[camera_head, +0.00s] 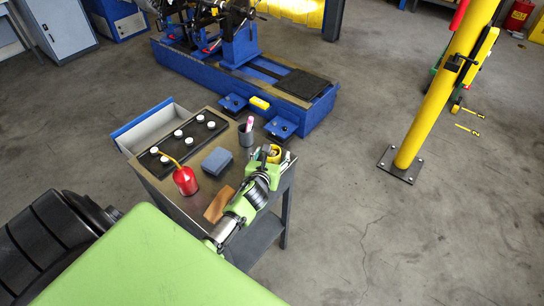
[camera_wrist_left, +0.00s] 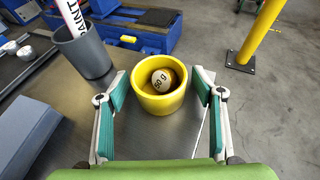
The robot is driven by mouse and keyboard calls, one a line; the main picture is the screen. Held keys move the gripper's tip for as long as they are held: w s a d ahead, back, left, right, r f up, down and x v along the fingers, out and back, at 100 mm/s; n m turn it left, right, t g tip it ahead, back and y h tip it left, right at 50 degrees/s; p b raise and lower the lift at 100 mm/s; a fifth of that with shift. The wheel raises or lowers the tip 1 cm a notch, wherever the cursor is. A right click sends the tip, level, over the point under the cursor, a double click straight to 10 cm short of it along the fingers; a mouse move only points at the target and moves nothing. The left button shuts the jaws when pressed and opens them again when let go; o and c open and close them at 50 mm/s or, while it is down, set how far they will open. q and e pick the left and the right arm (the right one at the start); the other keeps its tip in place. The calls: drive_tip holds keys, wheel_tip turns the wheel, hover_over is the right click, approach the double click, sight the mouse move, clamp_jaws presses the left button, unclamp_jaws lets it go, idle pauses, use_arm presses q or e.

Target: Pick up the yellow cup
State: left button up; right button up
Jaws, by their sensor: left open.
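The yellow cup (camera_wrist_left: 159,105) stands upright on the metal cart top near its edge, with a round pale weight marked "50 g" (camera_wrist_left: 163,79) inside it. My left gripper (camera_wrist_left: 159,92) is open, with one finger on each side of the cup; I see gaps between the fingers and the cup. In the head view the yellow cup (camera_head: 274,153) is partly hidden by my left gripper (camera_head: 272,160), which is over the right end of the cart. My right gripper is not in view.
A grey cup with a marker (camera_wrist_left: 84,50) stands left of the yellow cup. On the cart (camera_head: 200,205) are a blue-grey box (camera_head: 217,161), a red oil can (camera_head: 185,180) and a black tray with white-topped weights (camera_head: 181,143). A yellow post (camera_head: 440,95) stands to the right.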

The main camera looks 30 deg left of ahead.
use_arm(q)
drive_tip(key=c, duration=1.2)
